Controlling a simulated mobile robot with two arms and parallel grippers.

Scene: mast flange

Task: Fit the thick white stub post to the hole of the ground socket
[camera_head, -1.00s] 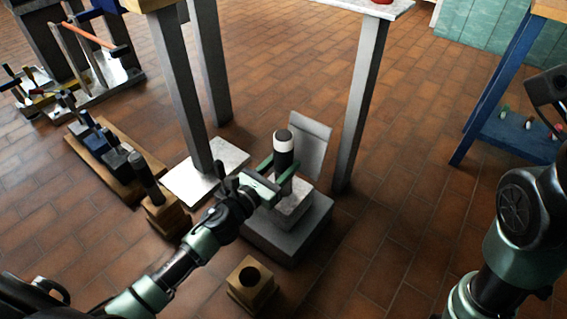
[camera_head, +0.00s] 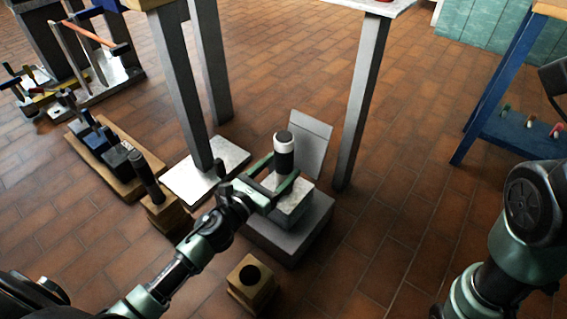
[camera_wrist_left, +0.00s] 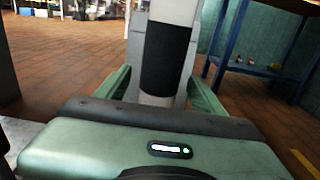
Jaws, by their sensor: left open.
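The thick white stub post (camera_head: 284,152), white with a broad black band and a dark top, stands upright on a pale grey block, the likely ground socket (camera_head: 294,213), which rests on a wider grey base. Whether the post's foot is in a hole cannot be seen. My left gripper (camera_head: 275,174) is open, its green fingers on either side of the post's lower part, with space between them and it. In the left wrist view the post (camera_wrist_left: 166,55) rises between the spread fingers (camera_wrist_left: 163,92). My right gripper is out of view.
A wooden block with a dark hole (camera_head: 250,274) stands nearer me. Another wooden block holding a dark post (camera_head: 145,175) is at left. Grey table legs (camera_head: 362,105) and a leaning grey panel (camera_head: 309,145) stand close behind. Floor at right is clear.

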